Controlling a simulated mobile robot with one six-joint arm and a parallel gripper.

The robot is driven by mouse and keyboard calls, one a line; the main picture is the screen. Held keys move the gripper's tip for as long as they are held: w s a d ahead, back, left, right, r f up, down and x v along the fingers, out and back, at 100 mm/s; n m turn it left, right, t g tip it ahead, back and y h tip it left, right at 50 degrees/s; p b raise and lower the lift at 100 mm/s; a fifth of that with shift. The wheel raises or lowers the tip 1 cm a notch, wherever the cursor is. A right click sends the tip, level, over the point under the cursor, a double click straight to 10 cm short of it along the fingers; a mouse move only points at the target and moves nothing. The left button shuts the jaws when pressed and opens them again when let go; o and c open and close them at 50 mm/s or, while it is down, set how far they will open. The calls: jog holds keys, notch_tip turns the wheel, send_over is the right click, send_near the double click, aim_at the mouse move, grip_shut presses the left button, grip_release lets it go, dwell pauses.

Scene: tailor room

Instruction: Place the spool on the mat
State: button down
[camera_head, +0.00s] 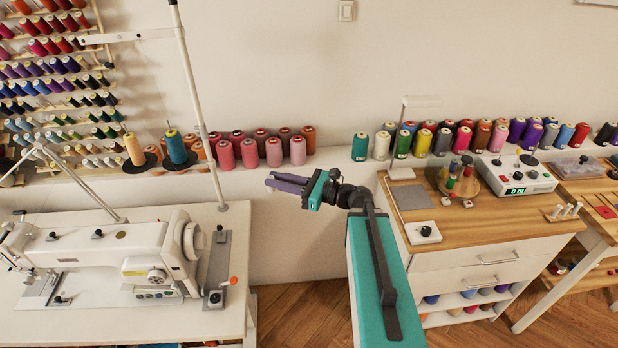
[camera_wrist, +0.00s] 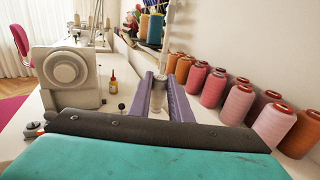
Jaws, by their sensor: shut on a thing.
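My gripper (camera_head: 270,183), with purple fingers, is in the air left of the wooden counter, in front of the wall shelf. In the wrist view its fingers are shut on a pale grey spool (camera_wrist: 177,102), seen between them. The spool is hardly visible in the head view, where the fingers cover it. A flat grey square mat (camera_head: 412,196) lies on the left part of the wooden counter, to the right of my gripper and apart from it. Its top is bare.
A white sewing machine (camera_head: 130,255) stands on the table at left. Pink and orange spools (camera_head: 249,153) line the wall shelf behind my gripper.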

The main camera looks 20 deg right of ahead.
jog(key=a+n+g+y, duration=0.1)
jog(key=a, duration=0.5)
jog(key=shift+s+n+g+y+b, duration=0.2)
jog(key=shift+n+g+y+b, duration=0.1)
jog(key=shift+g, duration=0.1)
